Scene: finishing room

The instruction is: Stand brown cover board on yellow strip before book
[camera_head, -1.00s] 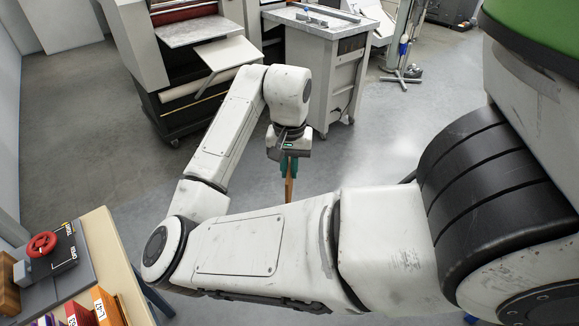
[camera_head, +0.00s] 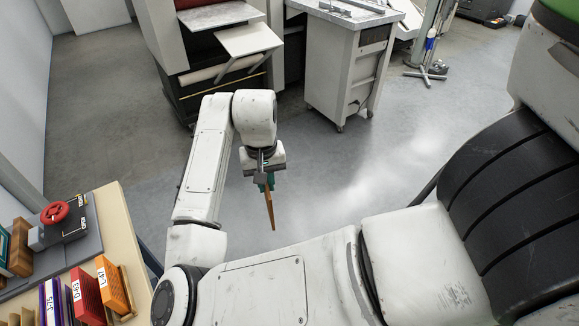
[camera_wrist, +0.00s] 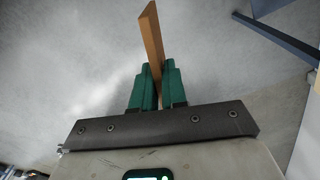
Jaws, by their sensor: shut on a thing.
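My gripper (camera_head: 266,184) hangs at the end of my arm, over open floor, with green fingers. It is shut on the brown cover board (camera_head: 270,208), a thin flat piece that points down from the fingers. In the wrist view the cover board (camera_wrist: 151,38) sticks out edge-on between the two green fingertips (camera_wrist: 157,82). Books stand on the bench at the lower left: an orange one labelled L-47 (camera_head: 113,290), a red one (camera_head: 88,297) and purple ones (camera_head: 50,302). I cannot make out a yellow strip.
The bench (camera_head: 119,225) also bears a grey device with a red handwheel (camera_head: 55,212) and a brown wooden block (camera_head: 20,260). A press-like machine (camera_head: 215,75) and a grey cabinet (camera_head: 345,75) stand at the back. The floor between is clear.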

